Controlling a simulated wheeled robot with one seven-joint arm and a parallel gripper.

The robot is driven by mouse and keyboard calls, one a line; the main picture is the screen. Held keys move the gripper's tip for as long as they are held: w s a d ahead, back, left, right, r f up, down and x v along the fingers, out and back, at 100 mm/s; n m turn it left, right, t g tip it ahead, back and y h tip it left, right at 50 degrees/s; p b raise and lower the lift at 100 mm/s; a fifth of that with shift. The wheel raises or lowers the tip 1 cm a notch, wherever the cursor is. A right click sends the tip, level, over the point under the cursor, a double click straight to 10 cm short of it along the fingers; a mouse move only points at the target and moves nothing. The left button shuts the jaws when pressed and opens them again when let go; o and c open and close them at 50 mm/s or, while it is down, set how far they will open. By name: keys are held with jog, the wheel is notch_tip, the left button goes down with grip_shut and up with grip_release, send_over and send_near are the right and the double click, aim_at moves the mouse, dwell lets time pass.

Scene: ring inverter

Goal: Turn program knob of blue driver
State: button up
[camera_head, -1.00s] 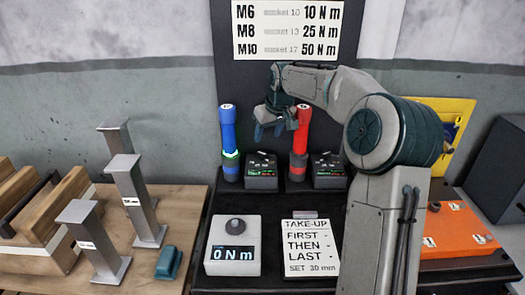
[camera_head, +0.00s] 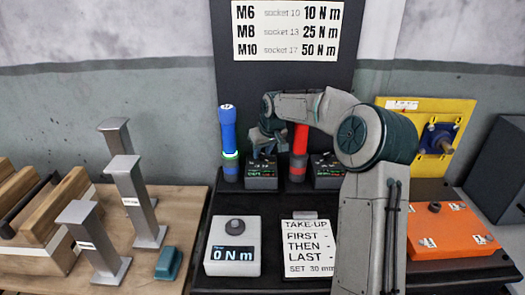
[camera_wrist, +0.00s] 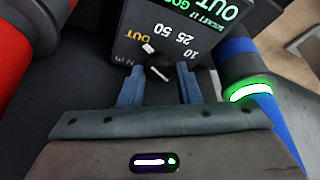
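The blue driver (camera_head: 228,140) stands upright with a lit green ring, left of its black program box (camera_head: 262,180). In the wrist view the blue driver (camera_wrist: 275,112) is at the right. The box's dark program knob (camera_wrist: 160,69) has a white pointer line, with marks 10, 25, 50 and OUT around it. My gripper (camera_wrist: 158,85) is open, one blue-grey finger on each side of the knob, with gaps showing; contact cannot be told. In the head view my gripper (camera_head: 264,151) is over the box and hides the knob.
The red driver (camera_head: 299,152) stands close to the right of my gripper, with its own box (camera_head: 328,178) beside it. A torque display (camera_head: 232,247) reading 0 N m and a take-up card (camera_head: 309,250) lie in front. Metal posts (camera_head: 133,195) stand at the left.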

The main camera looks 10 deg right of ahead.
jog(key=shift+c, duration=0.5)
jog(key=shift+a+m, duration=0.1)
jog(key=shift+m, duration=0.2)
jog(key=m+h+b, duration=0.1)
jog(key=m, duration=0.1)
jog(key=shift+a+m+b, duration=0.15)
jog(key=shift+m+b, duration=0.15)
jog(key=shift+a+m+h+b, duration=0.15)
jog(key=shift+m+h, duration=0.35)
jog(key=shift+m, duration=0.6)
jog(key=shift+m+h+b, duration=0.2)
jog(key=shift+m+h, duration=0.3)
jog(key=shift+m, duration=0.6)
jog(key=o, duration=1)
jog(key=shift+c, duration=0.2)
